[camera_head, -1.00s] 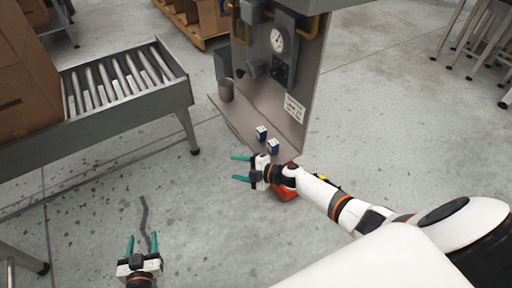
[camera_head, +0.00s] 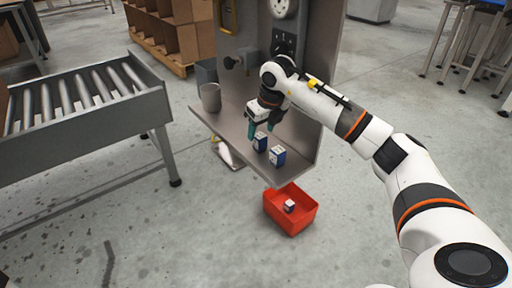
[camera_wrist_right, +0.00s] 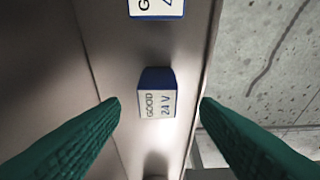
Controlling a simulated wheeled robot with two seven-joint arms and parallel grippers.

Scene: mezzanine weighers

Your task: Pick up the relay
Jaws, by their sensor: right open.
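Two blue-and-white relays stand side by side on the grey metal shelf (camera_head: 228,131): a left relay (camera_head: 260,142) and a right relay (camera_head: 277,156). My right gripper (camera_head: 264,131) points down at the left relay, with its teal fingers open. In the right wrist view this relay (camera_wrist_right: 158,103), marked "GOOD 24 V", lies between the two spread fingers, with a gap on each side. The other relay (camera_wrist_right: 157,8) is cut off at the top edge there. My left gripper is out of view.
A red bin (camera_head: 291,227) below the shelf holds a small white-and-blue block (camera_head: 290,206). A grey cup (camera_head: 211,97) stands on the shelf's left part. A panel with a gauge (camera_head: 284,7) rises behind. A roller conveyor (camera_head: 85,127) is at left.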

